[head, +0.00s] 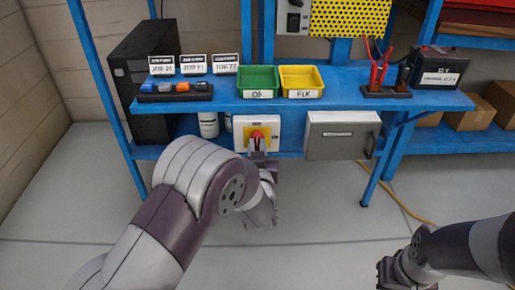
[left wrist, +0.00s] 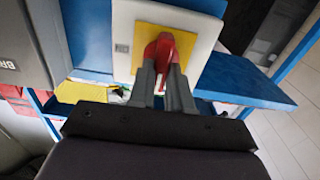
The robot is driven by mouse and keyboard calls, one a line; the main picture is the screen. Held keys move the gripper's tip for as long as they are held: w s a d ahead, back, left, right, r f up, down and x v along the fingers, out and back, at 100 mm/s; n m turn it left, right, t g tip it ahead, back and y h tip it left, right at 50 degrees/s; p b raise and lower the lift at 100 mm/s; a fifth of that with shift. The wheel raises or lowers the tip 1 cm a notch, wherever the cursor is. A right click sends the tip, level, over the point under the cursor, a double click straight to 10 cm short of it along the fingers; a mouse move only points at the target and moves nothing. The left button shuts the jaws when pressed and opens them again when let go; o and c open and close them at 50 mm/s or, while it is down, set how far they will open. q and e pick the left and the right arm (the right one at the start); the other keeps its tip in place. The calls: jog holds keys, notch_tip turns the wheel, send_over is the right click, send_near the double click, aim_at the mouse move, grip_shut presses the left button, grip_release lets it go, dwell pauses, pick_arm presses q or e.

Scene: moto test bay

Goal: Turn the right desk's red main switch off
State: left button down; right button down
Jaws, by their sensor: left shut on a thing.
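The red main switch (head: 257,133) is a red handle on a yellow square on a white box (head: 240,124), mounted on the front of the blue desk. In the left wrist view the red handle (left wrist: 160,47) stands out from its yellow plate (left wrist: 185,42). My left gripper (head: 258,148) is at the switch from the front. Its two grey fingers (left wrist: 162,72) are shut on the handle, one on each side, and partly hide it. My right gripper (head: 388,272) is low at the bottom right, away from the desk; its fingers are too unclear to judge.
The blue desk (head: 330,104) carries a green tray (head: 257,92), a yellow tray (head: 318,94), job cards and a black battery (head: 437,80). A grey drawer box (head: 342,145) hangs right of the switch. A yellow cable (head: 408,206) crosses the floor.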

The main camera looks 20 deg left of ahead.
pick_arm(q)
jog(key=c, duration=1.1)
grip_release()
jog(key=shift+o, duration=0.2)
jog(key=p+v, duration=0.3)
jog(key=v, duration=0.9)
jog(key=shift+s, duration=0.35)
jog(key=shift+d, duration=0.1)
